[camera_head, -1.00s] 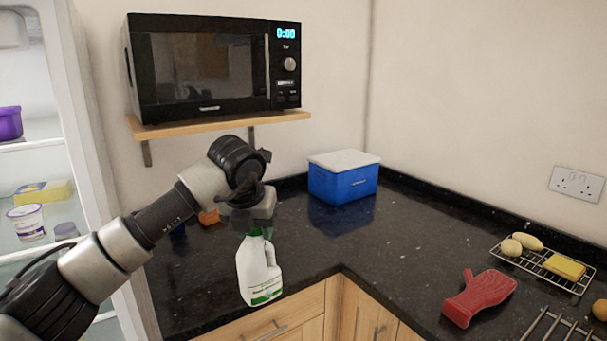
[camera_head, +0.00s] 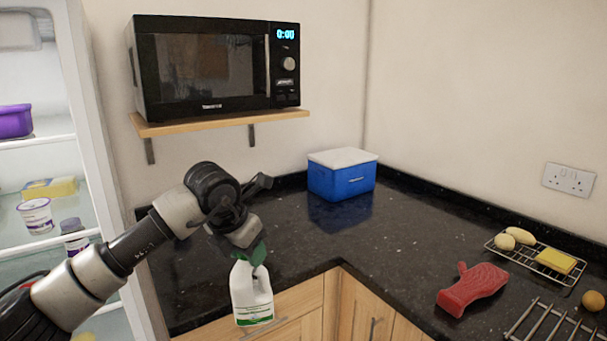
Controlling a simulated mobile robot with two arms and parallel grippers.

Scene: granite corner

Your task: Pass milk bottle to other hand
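The milk bottle (camera_head: 251,297) is white with a handle, a green label stripe and a green top. It hangs upright in front of the counter's front edge, over the cabinet drawers. My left gripper (camera_head: 256,252) is above it, pointing down, and appears closed around the green top, which partly shows below the gripper. The fingertips are small and dark here. My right gripper is not in view.
The black granite counter (camera_head: 390,238) has clear room in the middle. A blue cooler box (camera_head: 342,181) stands at the back corner. A red mitt (camera_head: 471,288) and wire rack (camera_head: 500,249) lie right. A microwave (camera_head: 215,65) sits on a shelf above. An open fridge (camera_head: 100,150) is left.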

